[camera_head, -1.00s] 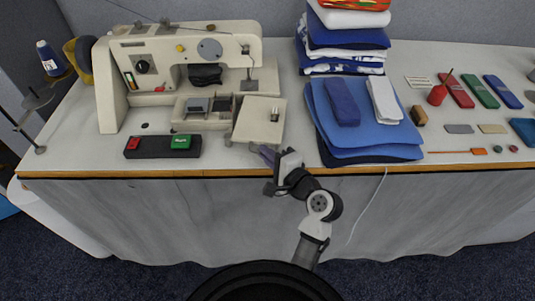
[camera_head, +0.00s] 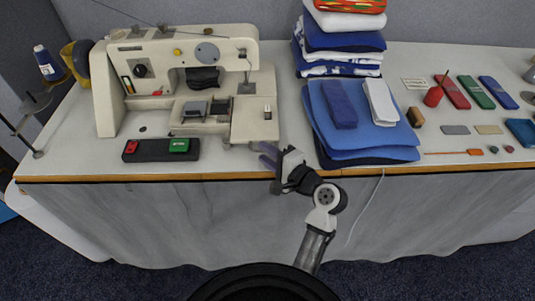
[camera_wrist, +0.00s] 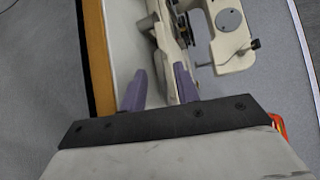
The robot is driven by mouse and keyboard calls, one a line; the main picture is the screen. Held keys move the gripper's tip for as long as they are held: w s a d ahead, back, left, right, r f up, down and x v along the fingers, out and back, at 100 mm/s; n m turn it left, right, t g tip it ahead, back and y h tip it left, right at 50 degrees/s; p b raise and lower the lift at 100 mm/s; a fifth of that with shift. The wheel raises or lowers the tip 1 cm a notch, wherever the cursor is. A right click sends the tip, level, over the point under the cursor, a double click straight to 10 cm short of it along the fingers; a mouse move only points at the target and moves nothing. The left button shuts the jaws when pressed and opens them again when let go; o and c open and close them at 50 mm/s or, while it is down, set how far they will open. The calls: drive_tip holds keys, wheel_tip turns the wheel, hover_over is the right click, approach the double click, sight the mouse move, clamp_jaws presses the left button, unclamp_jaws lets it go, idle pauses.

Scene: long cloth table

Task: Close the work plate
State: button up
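The cream sewing machine (camera_head: 180,62) stands at the left of the table. Its work plate (camera_head: 256,122) is a cream panel with a small slot, at the right end of the bed. The plate lies nearly in line with the bed; I cannot tell whether it sits fully flush. My gripper (camera_head: 265,152) is at the table's front edge, just in front of the plate's near right corner. Whether a finger touches the plate is unclear.
A black switch box (camera_head: 160,150) with red and green buttons lies in front of the machine. Folded blue cloths (camera_head: 370,140) lie right of my gripper, with a taller cloth stack (camera_head: 343,42) behind. A narrow strip of table between plate and cloths is clear.

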drive_tip(key=shift+s, duration=0.1)
drive_tip(key=b+v, duration=0.2)
drive_tip(key=v, duration=1.1)
drive_tip(key=shift+s+d, duration=0.2)
drive_tip(key=shift+d, duration=0.1)
